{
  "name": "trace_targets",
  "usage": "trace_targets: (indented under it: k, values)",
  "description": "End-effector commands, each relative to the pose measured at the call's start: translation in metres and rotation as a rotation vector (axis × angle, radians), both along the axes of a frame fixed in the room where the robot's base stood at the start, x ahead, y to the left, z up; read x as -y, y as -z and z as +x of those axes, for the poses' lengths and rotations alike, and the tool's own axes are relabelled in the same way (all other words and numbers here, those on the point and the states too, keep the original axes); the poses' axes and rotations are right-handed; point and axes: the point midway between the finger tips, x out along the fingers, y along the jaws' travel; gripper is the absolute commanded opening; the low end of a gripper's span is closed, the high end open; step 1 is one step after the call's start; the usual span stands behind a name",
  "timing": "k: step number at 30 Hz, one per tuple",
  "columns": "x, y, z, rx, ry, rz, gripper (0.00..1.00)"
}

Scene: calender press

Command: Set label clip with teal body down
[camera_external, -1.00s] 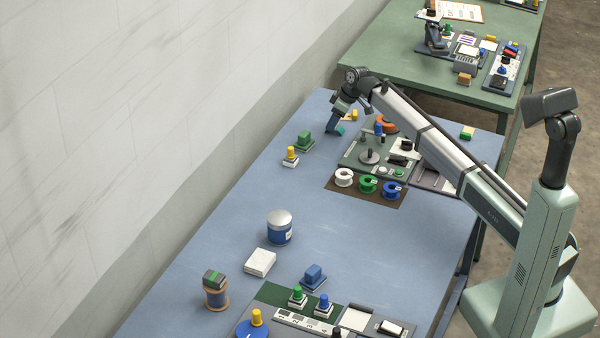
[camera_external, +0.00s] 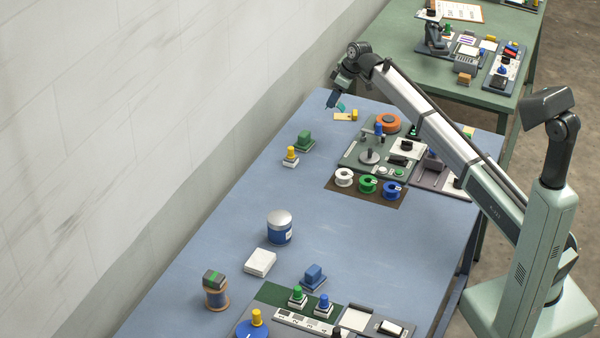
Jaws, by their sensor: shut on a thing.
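The teal label clip (camera_external: 340,107) shows as a small teal piece at the tip of my gripper (camera_external: 334,101), at the far left end of the blue table (camera_external: 235,215). My gripper is shut on it, and the fingers hide part of it. It appears close above the table's far edge, left of a yellow-ended tag (camera_external: 347,116). I cannot tell whether the clip touches the table.
A green block (camera_external: 304,141) and a yellow-topped stamp (camera_external: 290,156) stand nearer along the left side. White, green and blue spools sit in front of the panel.

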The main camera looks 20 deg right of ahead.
Motion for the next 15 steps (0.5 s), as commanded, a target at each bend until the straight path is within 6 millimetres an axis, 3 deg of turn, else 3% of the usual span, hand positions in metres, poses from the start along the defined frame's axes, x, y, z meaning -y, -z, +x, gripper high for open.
trace_targets:
  k: [8,11,15]
  values:
    - [-0.007,-0.006,-0.002,0.0,-0.008,0.0,0.32]
    - [-0.026,-0.006,-0.008,0.0,-0.028,0.0,0.32]
    - [-0.073,-0.006,-0.024,0.0,-0.08,0.0,0.32]
